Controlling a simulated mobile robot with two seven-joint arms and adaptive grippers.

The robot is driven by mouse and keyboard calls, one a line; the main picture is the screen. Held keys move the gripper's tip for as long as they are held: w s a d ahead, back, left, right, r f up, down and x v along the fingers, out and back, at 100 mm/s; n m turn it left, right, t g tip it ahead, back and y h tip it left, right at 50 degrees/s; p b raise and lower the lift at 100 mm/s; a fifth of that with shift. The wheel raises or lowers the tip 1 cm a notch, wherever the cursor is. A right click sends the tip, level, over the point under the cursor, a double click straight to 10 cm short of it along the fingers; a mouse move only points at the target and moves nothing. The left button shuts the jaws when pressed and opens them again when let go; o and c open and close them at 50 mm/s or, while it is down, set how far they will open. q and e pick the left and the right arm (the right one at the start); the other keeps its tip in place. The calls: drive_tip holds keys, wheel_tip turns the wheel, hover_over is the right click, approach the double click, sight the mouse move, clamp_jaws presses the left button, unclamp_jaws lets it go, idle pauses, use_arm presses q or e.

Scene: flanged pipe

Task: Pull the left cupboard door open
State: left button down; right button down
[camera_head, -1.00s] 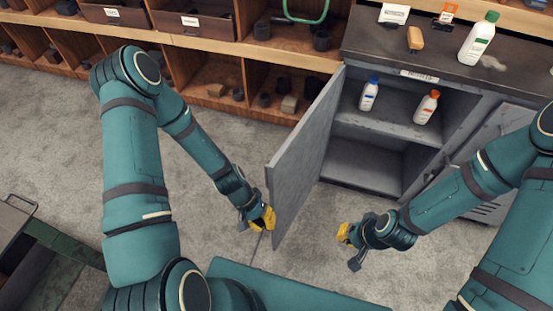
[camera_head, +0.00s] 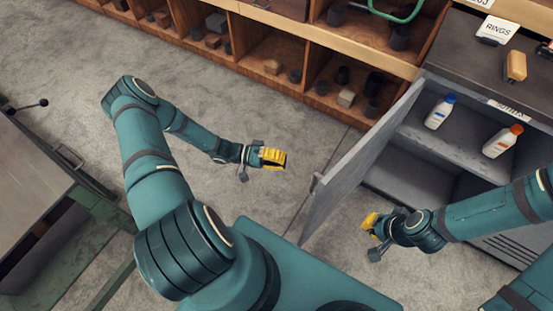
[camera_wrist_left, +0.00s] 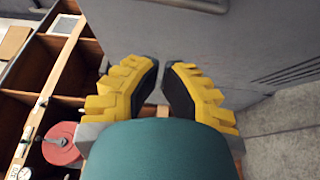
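The left cupboard door (camera_head: 362,160) is a grey panel standing wide open, swung out from the grey cupboard (camera_head: 485,105). A small handle (camera_head: 316,184) shows near its free edge. My left gripper (camera_head: 272,158) is left of the door, apart from its outer face. In the left wrist view its yellow fingers (camera_wrist_left: 160,72) have a narrow empty gap between dark pads. A grey panel with a bar handle (camera_wrist_left: 190,4) and slots lies beyond them. My right gripper (camera_head: 370,221) is right of the door's free edge, before the cupboard; its finger gap is not clear.
A blue-capped bottle (camera_head: 440,111) and an orange-capped bottle (camera_head: 502,141) stand inside the cupboard. Wooden shelving (camera_head: 270,62) with blocks runs along the back. A metal-topped bench (camera_head: 35,190) is at the left. Bare floor (camera_head: 245,110) lies between.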

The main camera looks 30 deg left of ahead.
use_arm(q)
drive_tip(key=d, duration=0.8)
drive_tip(key=shift+d, duration=0.35)
use_arm(e)
drive_tip(key=shift+w+f, duration=0.1)
drive_tip(key=shift+f, duration=0.15)
